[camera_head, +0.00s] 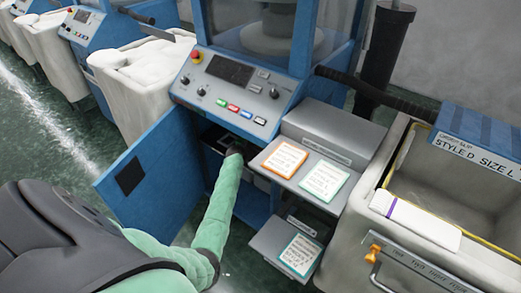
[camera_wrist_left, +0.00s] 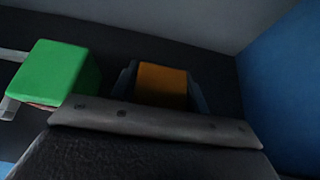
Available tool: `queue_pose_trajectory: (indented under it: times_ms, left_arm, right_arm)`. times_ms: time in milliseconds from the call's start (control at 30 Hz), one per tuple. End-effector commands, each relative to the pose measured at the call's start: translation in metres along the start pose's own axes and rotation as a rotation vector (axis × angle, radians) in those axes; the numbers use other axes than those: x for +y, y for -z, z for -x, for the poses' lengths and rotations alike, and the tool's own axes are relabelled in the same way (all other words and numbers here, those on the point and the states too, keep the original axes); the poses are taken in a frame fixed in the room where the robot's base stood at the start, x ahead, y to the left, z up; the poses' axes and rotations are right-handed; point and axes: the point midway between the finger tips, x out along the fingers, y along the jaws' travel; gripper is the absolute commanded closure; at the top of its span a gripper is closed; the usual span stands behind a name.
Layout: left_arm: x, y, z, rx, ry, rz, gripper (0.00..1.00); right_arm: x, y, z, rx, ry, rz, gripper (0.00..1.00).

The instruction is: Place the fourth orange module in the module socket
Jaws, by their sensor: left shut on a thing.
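My left arm reaches into the open blue machine cabinet under the control panel. My left gripper (camera_head: 234,152) is at the dark opening there, its fingertips mostly hidden in the head view. In the left wrist view the orange module (camera_wrist_left: 163,84) sits between the gripper's two fingers, and the gripper is shut on it. A green block (camera_wrist_left: 50,72) stands to the left of it, apart. A grey bar crosses in front of the lower part of the orange module. I cannot make out the module socket or whether the module is seated. My right gripper is not in view.
The blue cabinet door (camera_head: 147,172) stands open left of my arm. A shelf with an orange-edged card (camera_head: 284,158) and a green-edged card (camera_head: 325,181) juts out to the right. A blue wall (camera_wrist_left: 285,90) closes the right side in the wrist view.

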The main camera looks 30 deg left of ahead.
Motion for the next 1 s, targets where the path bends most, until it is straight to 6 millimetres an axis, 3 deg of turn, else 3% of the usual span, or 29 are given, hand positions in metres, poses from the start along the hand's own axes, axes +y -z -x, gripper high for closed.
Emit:
queue_pose_trajectory:
  times_ms: [267,300,400,767,1000]
  left_arm:
    - [0.000,0.002,-0.001,0.000,0.000,0.000,0.80]
    - [0.000,0.002,-0.001,0.000,0.000,0.000,0.51]
    - [0.000,0.002,-0.001,0.000,0.000,0.000,0.33]
    - [0.000,-0.001,0.001,0.000,0.000,-0.001,0.33]
    - [-0.001,0.001,0.033,0.000,0.000,-0.001,0.33]
  right_arm:
    - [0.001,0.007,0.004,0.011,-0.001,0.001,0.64]
    - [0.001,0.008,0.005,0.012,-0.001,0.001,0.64]
    - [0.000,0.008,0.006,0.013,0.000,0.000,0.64]
    - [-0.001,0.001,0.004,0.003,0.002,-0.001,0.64]
    - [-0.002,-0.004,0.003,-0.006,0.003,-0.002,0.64]
